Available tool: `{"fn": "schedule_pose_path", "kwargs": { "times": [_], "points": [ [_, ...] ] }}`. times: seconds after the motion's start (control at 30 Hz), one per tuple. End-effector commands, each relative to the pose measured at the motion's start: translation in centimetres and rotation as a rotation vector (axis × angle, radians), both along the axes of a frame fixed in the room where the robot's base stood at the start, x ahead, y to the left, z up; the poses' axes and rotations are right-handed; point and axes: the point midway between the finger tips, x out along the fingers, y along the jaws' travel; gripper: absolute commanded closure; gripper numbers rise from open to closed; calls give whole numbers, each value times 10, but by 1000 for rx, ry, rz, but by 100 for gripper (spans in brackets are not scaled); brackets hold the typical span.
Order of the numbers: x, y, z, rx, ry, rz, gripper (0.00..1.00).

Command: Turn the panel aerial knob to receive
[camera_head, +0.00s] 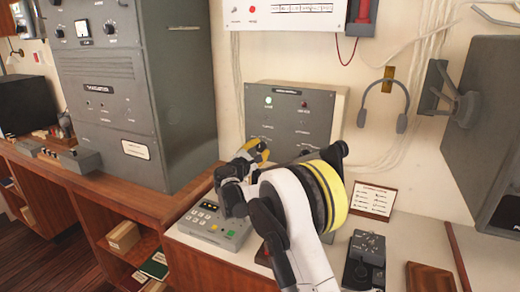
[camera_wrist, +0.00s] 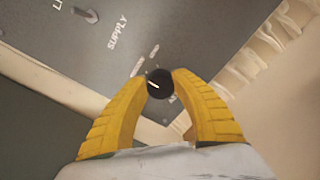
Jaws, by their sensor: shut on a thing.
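The panel (camera_head: 290,118) is a grey box on the wall in the head view. In the wrist view, the aerial knob (camera_wrist: 158,84) is a small round black knob with a white pointer line, on the grey panel face (camera_wrist: 150,40). The label beside it is partly hidden and too small to read fully. My gripper (camera_wrist: 158,86) has its two yellow fingers closed on the knob, one on each side. In the head view, my gripper (camera_head: 262,152) is at the panel's lower left, and my arm hides the knob and part of the panel.
A grey keypad unit (camera_head: 212,228) sits on the counter below my gripper. A tall grey cabinet (camera_head: 150,90) stands to the left. A headset (camera_head: 385,105) hangs on the wall to the right.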

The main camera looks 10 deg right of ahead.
Motion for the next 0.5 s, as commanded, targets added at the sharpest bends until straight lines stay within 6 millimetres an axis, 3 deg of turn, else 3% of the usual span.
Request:
{"fn": "schedule_pose_path", "kwargs": {
  "times": [0.23, 0.27, 0.33, 0.5],
  "points": [
    [0, 0, 1, -2, 0, 0, 99],
    [0, 0, 1, -2, 0, 0, 66],
    [0, 0, 1, -2, 0, 0, 45],
    [0, 0, 1, -2, 1, 1, 45]
  ]
}}
